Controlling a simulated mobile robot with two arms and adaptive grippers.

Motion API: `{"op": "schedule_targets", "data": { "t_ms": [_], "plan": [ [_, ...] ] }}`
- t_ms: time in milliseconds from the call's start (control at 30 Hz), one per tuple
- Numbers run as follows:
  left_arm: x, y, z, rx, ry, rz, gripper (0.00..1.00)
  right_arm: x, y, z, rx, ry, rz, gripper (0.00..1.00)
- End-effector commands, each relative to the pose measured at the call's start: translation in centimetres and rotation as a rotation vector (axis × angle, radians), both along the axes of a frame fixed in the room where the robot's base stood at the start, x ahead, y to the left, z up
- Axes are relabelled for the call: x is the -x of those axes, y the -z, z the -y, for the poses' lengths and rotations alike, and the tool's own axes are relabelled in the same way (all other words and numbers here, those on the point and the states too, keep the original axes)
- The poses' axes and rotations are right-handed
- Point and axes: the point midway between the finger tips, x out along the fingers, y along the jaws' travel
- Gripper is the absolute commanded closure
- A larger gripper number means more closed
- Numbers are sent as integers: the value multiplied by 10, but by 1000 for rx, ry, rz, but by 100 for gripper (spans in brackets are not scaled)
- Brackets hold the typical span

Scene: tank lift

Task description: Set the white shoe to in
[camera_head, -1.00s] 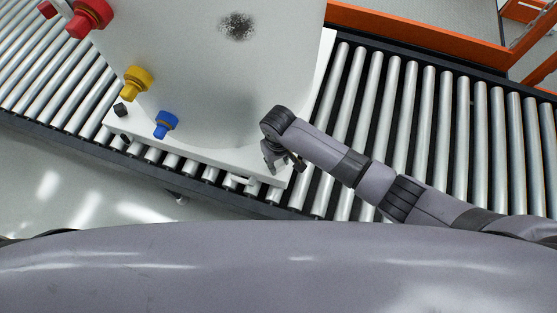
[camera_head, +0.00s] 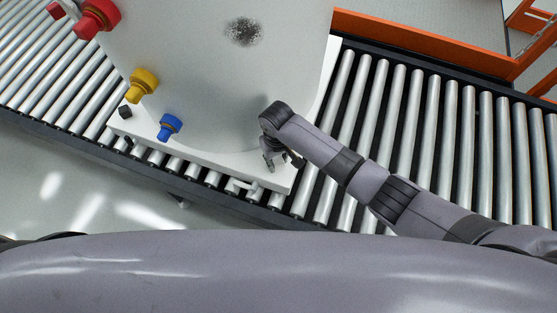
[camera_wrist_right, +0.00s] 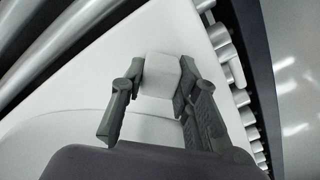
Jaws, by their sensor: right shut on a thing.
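A white block, which I take to be the white shoe (camera_wrist_right: 160,76), is between the two fingers of my right gripper (camera_wrist_right: 161,88) in the right wrist view. The fingers close on it from both sides. In the head view my right gripper (camera_head: 281,160) is low at the near right corner of the white base plate (camera_head: 215,171) under a big pale tank (camera_head: 205,75). The block is hidden there by the wrist and fingers. I cannot tell whether it touches the plate. My left gripper is not in view.
Red (camera_head: 98,17), yellow (camera_head: 142,84) and blue (camera_head: 170,126) fittings stick out of the tank's left side. A small white bracket (camera_head: 243,186) shows at the plate's front edge. The roller conveyor (camera_head: 425,130) is bare to the right. An orange frame (camera_head: 425,38) stands behind.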

Motion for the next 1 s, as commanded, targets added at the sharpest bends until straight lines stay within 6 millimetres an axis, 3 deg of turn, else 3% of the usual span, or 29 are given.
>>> {"op": "schedule_targets", "data": {
  "t_ms": [333,667,833,1000],
  "plan": [
    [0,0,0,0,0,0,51,0,0,0,1,0,0,51],
    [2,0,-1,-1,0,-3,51,0,-2,0,0,0,0,51],
    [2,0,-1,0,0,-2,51,-1,-23,0,-2,-1,2,51],
    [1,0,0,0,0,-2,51,-1,-60,0,-3,-1,4,51]
  ]
}}
